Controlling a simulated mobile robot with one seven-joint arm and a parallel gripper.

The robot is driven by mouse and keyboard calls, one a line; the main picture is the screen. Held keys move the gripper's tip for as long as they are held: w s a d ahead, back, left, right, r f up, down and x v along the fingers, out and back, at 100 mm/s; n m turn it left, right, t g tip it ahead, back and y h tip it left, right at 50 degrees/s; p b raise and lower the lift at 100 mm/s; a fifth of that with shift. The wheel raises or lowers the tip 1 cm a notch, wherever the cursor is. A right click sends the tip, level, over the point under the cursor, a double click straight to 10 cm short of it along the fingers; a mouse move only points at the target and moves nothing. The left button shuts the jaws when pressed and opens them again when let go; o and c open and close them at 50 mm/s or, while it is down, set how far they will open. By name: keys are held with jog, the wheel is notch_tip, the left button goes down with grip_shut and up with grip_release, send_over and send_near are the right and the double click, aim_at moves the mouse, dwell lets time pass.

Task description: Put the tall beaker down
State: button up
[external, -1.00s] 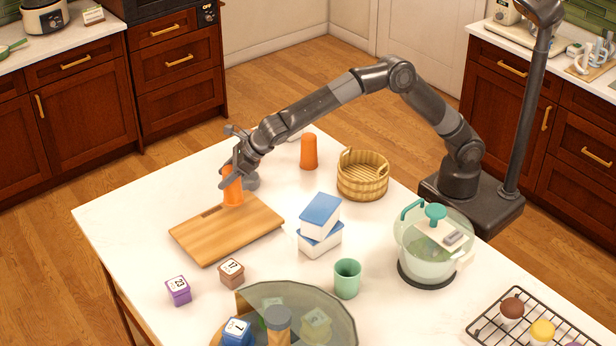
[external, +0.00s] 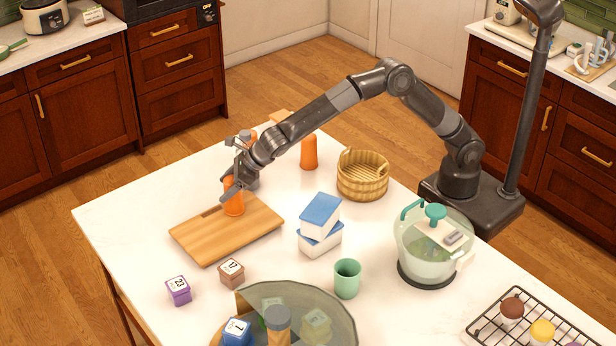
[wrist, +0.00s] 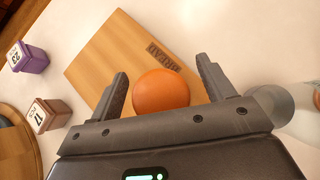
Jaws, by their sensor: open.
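The tall orange beaker (external: 234,199) appears upright at the far edge of the wooden cutting board (external: 222,237). In the wrist view its round orange end (wrist: 162,92) lies between my two fingers, beside the board's dark BREAD lettering. My gripper (external: 231,190) is open around the beaker; the wrist view of my gripper (wrist: 163,88) shows gaps on both sides of it. The beaker's foot is hidden in the wrist view. A second orange beaker (external: 309,153) stands apart, farther back on the white table.
A grey, see-through vessel (wrist: 292,105) stands close to my right finger in the wrist view. The board's middle is bare.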

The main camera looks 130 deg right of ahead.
jog(key=shift+r, duration=0.25)
jog(key=v, duration=1.2)
jog(key=s+a+r+m+y, duration=0.1)
jog(key=s+a+r+m, duration=0.2)
jog(key=s+a+m, duration=0.55)
jog(key=s+a+r+m, duration=0.3)
jog(key=s+a+m, duration=0.25)
jog(key=s, duration=0.65)
jog(key=s+a+f+m+y, duration=0.1)
jog(key=s+a+f+m, duration=0.1)
jog(key=s+m, duration=0.3)
jog(key=s+a+f+m+g+y, duration=0.1)
jog(key=s+a+m, duration=0.3)
jog(key=s, duration=0.7)
jog(key=s+a+f+m+y, duration=0.2)
jog(key=s+a+f+m, duration=0.2)
jog(key=s, duration=0.5)
jog(key=shift+m+g, duration=0.4)
jog(key=shift+m, duration=0.7)
jog(key=shift+o, duration=0.5)
